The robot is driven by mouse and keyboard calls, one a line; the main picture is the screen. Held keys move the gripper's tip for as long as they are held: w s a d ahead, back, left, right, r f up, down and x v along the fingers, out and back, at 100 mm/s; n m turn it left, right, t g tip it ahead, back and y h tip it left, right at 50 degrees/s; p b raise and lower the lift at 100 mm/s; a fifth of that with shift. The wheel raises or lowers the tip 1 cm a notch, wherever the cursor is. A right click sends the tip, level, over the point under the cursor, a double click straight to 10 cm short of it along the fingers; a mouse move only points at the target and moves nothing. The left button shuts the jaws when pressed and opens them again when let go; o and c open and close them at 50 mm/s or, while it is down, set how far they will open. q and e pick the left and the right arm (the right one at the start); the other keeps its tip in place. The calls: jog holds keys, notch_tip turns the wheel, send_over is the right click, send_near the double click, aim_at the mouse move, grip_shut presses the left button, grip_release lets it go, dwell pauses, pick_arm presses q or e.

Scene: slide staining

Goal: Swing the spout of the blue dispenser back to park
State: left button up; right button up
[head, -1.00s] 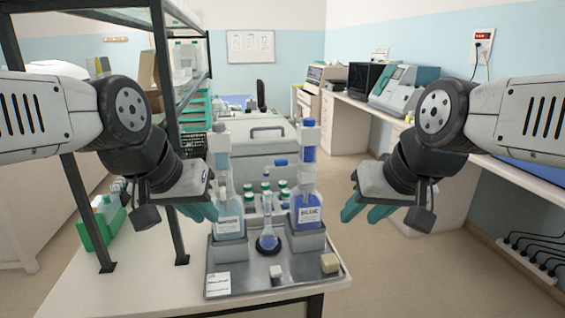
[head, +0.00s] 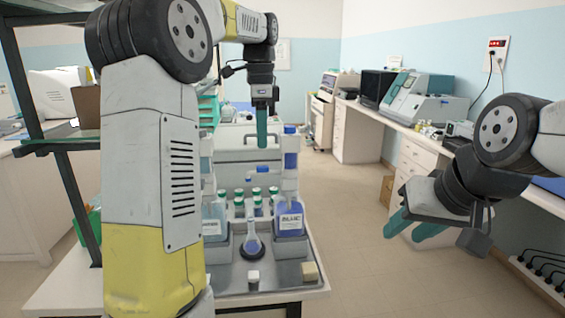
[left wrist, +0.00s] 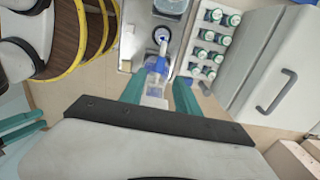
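The blue dispenser (head: 290,217) is a bottle of blue liquid labelled BLUE, upright in a grey holder. My left gripper (head: 262,130) points down just above the spout. In the left wrist view my left gripper (left wrist: 160,94) is open, with the spout (left wrist: 161,66) and clear pump parts between or below its fingers; I cannot tell whether they touch. My right gripper (head: 412,228) is open and empty, right of the tray.
Several green-capped bottles (head: 257,193) stand behind. A shelf frame (head: 62,145) stands at left.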

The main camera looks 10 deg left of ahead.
aim_at(264, 173)
pick_arm(q)
notch_tip(264, 173, down, 8)
jog(key=shift+r, duration=0.2)
grip_shut()
dwell(1.5)
